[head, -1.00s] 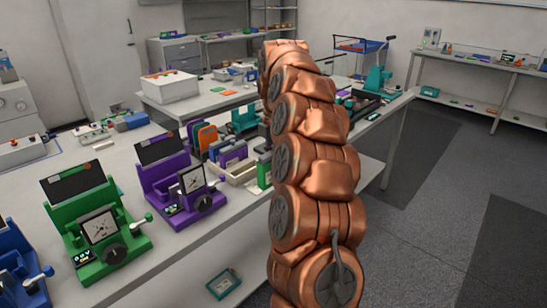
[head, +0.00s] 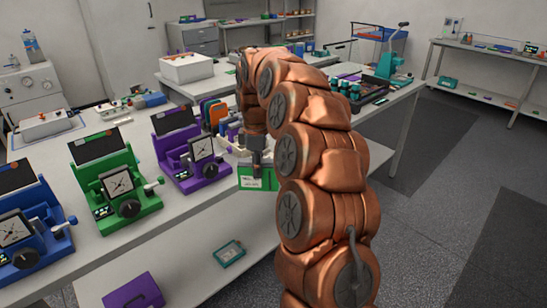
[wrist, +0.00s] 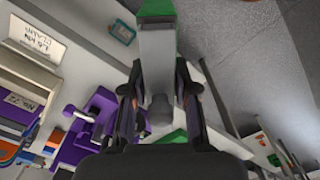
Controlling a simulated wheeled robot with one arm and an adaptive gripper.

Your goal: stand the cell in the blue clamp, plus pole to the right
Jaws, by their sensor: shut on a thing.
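My gripper (head: 257,163) points down in front of the table edge, shut on a green cell (head: 258,183) with a white label. In the wrist view a grey block with a green end (wrist: 158,45) sits between the fingers. I cannot make out the cell's pole marks. The blue clamp (head: 32,236) stands at the left of the table in the head view, with a dark sloping panel, a dial and a side lever. No cell is visible in it. It is well to the left of my gripper.
A green clamp (head: 118,187) and a purple clamp (head: 190,160) stand between the blue clamp and my gripper. A teal-framed item (head: 229,253) and a purple item (head: 133,292) lie on the lower shelf. The floor to the right is clear.

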